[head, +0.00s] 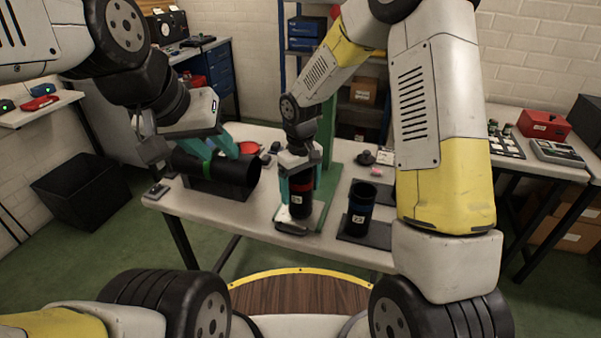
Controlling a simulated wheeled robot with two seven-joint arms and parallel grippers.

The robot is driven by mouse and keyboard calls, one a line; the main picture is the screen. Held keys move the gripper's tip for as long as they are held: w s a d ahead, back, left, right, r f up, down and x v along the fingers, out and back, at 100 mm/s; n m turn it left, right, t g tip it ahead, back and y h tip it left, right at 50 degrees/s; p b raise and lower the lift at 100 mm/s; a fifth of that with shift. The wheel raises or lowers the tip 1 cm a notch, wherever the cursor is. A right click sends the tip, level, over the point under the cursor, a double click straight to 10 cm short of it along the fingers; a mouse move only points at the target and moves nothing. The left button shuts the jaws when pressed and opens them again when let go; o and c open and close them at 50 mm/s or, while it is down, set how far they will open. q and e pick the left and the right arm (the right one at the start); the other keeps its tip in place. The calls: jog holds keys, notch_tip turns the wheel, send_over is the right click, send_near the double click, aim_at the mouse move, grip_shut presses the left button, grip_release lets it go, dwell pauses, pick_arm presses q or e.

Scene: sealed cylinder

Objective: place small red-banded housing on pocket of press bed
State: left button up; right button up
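The small red-banded housing (301,204) is a dark upright cylinder with a red band and a white label. It stands at the press bed (291,229), low in front of the green press column (327,150). Its underside and the pocket are hidden. My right gripper (300,186) points down with its teal fingers on both sides of the housing, seemingly gripping it. My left gripper (207,150) is at a large black cylinder (235,172) with a green band, lying on its side in a cradle. Whether its fingers close on that cylinder is unclear.
A blue-banded open cylinder (360,211) stands on a dark plate (366,233) right of the press bed. Small dark parts and a white card (385,157) lie behind it. A red round object (248,147) lies behind the big cylinder. The table's front edge is clear.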

jog(key=shift+r, duration=0.1)
notch_tip(320, 180, up, 12)
jog(key=s+d+r+m+t+y, duration=0.1)
jog(key=s+d+r+m+t, duration=0.2)
jog(key=s+d+r, duration=0.7)
jog(key=s+d+r+m+t+y, duration=0.1)
jog(key=s+d+r+m+t, duration=0.2)
jog(key=s, duration=0.6)
jog(key=shift+s+d+m, duration=0.3)
jog(key=shift+d, duration=0.3)
